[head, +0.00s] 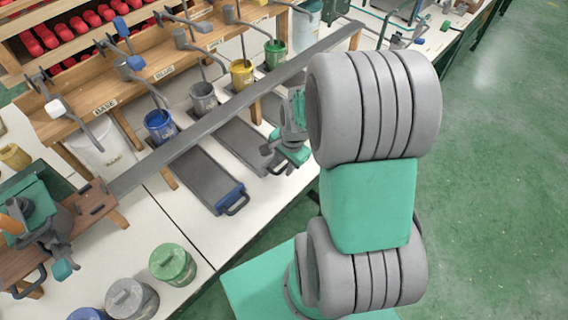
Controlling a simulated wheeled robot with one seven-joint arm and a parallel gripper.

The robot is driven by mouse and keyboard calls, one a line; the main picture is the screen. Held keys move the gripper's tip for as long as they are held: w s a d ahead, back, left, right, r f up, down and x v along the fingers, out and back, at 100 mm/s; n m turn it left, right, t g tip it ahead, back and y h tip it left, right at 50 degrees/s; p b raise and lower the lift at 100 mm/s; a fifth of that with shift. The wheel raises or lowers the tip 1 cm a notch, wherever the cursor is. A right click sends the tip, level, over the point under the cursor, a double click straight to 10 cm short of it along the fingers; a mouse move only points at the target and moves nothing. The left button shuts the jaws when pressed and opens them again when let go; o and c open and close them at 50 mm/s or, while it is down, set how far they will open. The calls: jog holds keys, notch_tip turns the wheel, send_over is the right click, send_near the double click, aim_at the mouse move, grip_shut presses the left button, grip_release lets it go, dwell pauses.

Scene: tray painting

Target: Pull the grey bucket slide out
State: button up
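The grey bucket (203,98) stands behind the long grey rail, between the blue bucket (160,126) and the yellow bucket (242,74). A flat grey slide (240,141), in line with the grey bucket, reaches out under the rail onto the white bench. My gripper (270,157) is at the front end of this slide, by its handle. The gripper and wrist hide most of that handle. Whether the fingers are closed on it cannot be made out.
A neighbouring slide with a blue front and dark handle (235,200) lies to the left. Lidded green (172,264) and grey (132,298) cans stand at the front left. The grey rail (215,120) crosses above the slides. Green floor is open at right.

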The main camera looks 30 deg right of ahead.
jog(key=shift+f, duration=0.2)
jog(key=shift+c, duration=0.4)
grip_shut()
dwell(0.9)
